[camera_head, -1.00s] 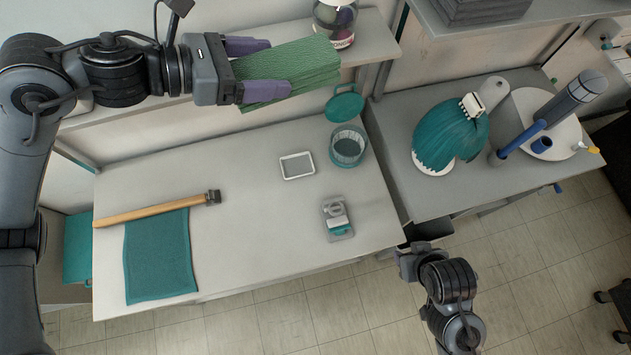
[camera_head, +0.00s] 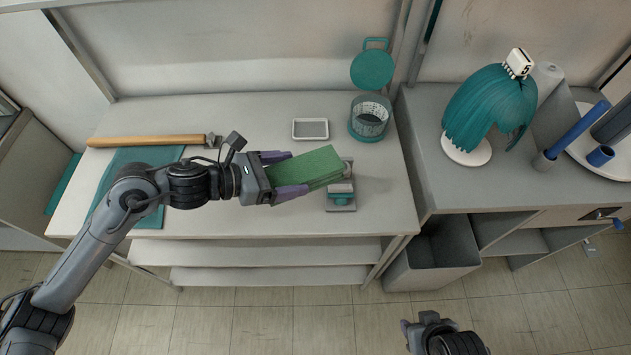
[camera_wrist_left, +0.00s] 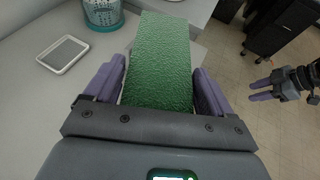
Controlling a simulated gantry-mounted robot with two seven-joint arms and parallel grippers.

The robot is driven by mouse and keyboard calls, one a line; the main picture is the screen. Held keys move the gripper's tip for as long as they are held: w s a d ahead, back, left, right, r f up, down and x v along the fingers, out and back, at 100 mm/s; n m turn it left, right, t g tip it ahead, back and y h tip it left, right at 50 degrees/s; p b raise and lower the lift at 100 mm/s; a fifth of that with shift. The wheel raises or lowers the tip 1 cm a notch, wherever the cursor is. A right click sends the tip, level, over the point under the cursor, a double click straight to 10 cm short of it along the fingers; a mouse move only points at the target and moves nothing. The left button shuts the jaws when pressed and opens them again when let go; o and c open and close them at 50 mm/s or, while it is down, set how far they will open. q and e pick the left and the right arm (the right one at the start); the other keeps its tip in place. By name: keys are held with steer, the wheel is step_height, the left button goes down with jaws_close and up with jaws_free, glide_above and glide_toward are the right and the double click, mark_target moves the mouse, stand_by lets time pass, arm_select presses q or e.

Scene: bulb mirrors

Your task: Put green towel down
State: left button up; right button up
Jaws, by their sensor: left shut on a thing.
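The green towel (camera_head: 308,170) is a folded, textured block held between the purple fingers of my left gripper (camera_head: 282,173). In the head view it shows over the right part of the white table and partly covers a small grey-and-teal device (camera_head: 341,200). I cannot tell how high above the table it is. In the left wrist view the towel (camera_wrist_left: 163,62) stretches forward between the two fingers. My right gripper (camera_head: 408,335) is at the bottom edge of the head view, away from the table. It also shows in the left wrist view (camera_wrist_left: 262,90), too small to judge its opening.
On the table (camera_head: 260,115) are a wooden-handled hammer (camera_head: 150,141), a teal cloth (camera_head: 115,180), a small white-rimmed tray (camera_head: 310,129) and a basket (camera_head: 370,118) with a raised teal lid (camera_head: 372,70). A teal wig (camera_head: 490,105) stands on the right counter. The table's middle back is clear.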

arm_select(q)
step_height(320, 180, down, 2)
steer(key=shift+b, duration=0.35)
steer(key=shift+a+f, duration=0.35)
steer(key=shift+f, duration=0.1)
steer(key=w+a+f, duration=0.1)
steer(key=a+f, duration=0.1)
steer(key=a, duration=0.1)
steer(key=w+a+f, duration=0.1)
steer(key=a+f, duration=0.1)
steer(key=a, duration=0.1)
steer(key=w+a+f+b, duration=0.1)
steer(key=w+a+f, duration=0.1)
steer(key=a, duration=0.2)
steer(key=shift+w+f, duration=0.1)
steer(key=shift+f, duration=0.05)
steer(key=shift+f+b, duration=0.3)
steer(key=shift+f, duration=1.75)
steer(key=shift+f, duration=0.1)
steer(key=o, duration=0.9)
steer(key=shift+o, duration=0.2)
